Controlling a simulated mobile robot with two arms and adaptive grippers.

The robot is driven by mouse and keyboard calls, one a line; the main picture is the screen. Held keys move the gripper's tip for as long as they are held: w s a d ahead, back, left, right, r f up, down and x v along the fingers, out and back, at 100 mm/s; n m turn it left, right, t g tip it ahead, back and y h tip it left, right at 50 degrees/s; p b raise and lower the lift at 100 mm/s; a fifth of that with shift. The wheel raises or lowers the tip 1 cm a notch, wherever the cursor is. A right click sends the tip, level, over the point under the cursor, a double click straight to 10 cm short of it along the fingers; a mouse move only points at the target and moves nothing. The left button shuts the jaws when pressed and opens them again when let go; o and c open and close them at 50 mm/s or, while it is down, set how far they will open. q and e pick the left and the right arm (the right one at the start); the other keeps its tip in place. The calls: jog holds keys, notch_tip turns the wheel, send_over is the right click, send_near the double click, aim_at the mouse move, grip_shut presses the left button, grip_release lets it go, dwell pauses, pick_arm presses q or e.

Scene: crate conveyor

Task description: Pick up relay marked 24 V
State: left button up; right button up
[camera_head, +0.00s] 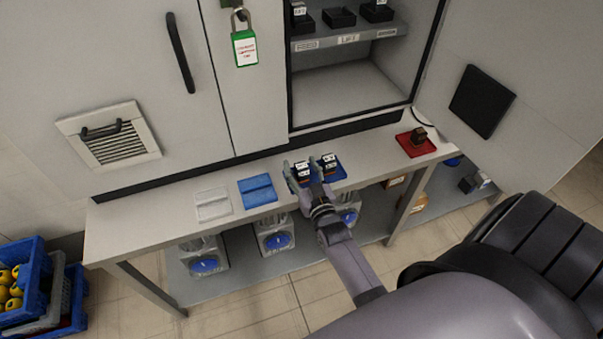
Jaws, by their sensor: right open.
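Two small dark relays with white labels, a left relay (300,167) and a right relay (329,160), stand on a blue tray (341,173) on the narrow bench. The label print is too small to read, so I cannot tell which is marked 24 V. My right gripper (305,178) is open at the left relay, its fingers appearing on either side of it. I cannot tell whether they touch it. The gripper hides part of the tray and the relays' lower parts. My left gripper is out of view.
The bench (150,222) also carries a white tray (212,205), another blue tray (257,191) and a red tray (416,147) with a dark part on it. An open cabinet shelf (345,42) is behind. Blue crates (20,320) stand at lower left.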

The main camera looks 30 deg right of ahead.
jog(key=shift+s, duration=0.1)
jog(key=shift+c, duration=0.4)
grip_shut()
